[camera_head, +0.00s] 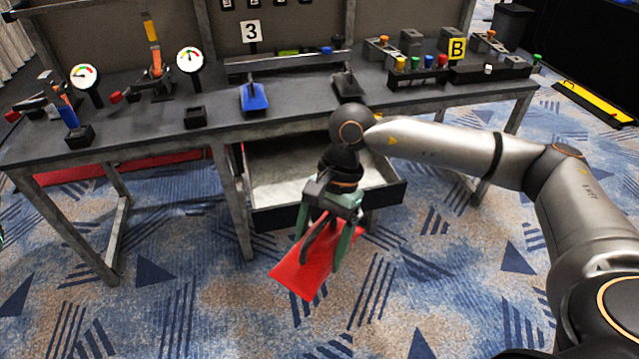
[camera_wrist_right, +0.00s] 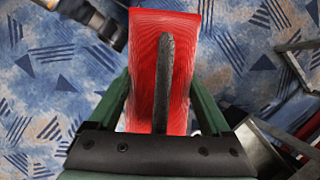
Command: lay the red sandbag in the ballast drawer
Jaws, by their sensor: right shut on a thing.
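The red sandbag (camera_head: 303,268) has a dark strap handle and hangs from my right gripper (camera_head: 338,250), in front of the table. My right gripper is shut on the sandbag's handle. In the right wrist view the sandbag (camera_wrist_right: 182,62) lies between the green fingers, with the handle (camera_wrist_right: 163,75) running along its middle. The ballast drawer (camera_head: 335,211) is pulled out below the tabletop, and its pale inside looks empty where it shows. My right arm and gripper hide part of the drawer. The sandbag is in front of the drawer's front wall, outside it.
The dark workbench (camera_head: 190,137) holds gauges, clamps, a blue paddle (camera_head: 254,97), a black paddle (camera_head: 348,85) and a yellow B sign (camera_head: 457,49). Its legs stand on both sides of the drawer. The patterned carpet (camera_head: 190,300) in front is clear.

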